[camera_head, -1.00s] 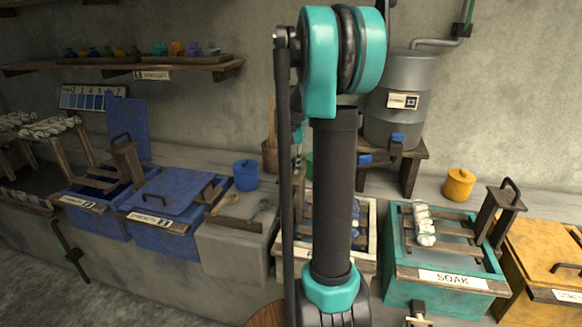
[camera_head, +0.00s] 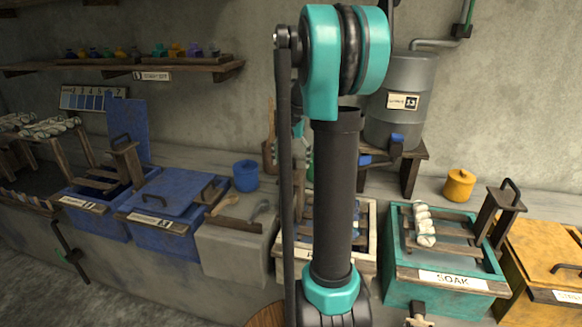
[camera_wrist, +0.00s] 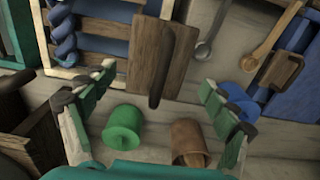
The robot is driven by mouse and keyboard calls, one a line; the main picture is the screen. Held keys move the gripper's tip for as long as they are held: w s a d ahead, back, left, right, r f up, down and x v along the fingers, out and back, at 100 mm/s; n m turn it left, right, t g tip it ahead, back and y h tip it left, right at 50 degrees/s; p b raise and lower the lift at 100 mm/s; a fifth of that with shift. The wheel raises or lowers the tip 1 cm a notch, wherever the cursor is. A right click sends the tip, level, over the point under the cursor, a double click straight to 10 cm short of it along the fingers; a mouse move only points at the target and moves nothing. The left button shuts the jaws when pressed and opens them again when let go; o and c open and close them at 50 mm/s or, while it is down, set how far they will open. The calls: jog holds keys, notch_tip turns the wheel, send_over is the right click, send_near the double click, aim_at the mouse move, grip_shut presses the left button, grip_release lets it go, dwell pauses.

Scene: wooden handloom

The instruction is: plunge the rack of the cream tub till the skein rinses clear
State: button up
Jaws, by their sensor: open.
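The cream tub (camera_head: 373,228) stands mid-bench, largely hidden behind my arm in the head view. In the wrist view its pale rim (camera_wrist: 42,36) is at upper left. A twisted blue skein (camera_wrist: 65,38) hangs inside it. The rack's wooden end board (camera_wrist: 146,58) with a dark upright handle (camera_wrist: 158,72) is near the upper middle. My gripper (camera_wrist: 158,82) is open, one finger either side of the handle, with clear gaps; no contact shows. In the head view my gripper is mostly hidden behind the arm. The water's colour is hard to tell.
A green pot (camera_wrist: 124,130) and a brown cup (camera_wrist: 189,142) stand below the fingers in the wrist view. A spoon (camera_wrist: 203,48) and wooden ladle (camera_wrist: 265,48) lie to the right. The teal soak tub (camera_head: 400,285) is right of the cream tub, the blue lidded vat (camera_head: 165,190) left.

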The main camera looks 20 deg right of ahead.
jog(key=shift+r, duration=2.45)
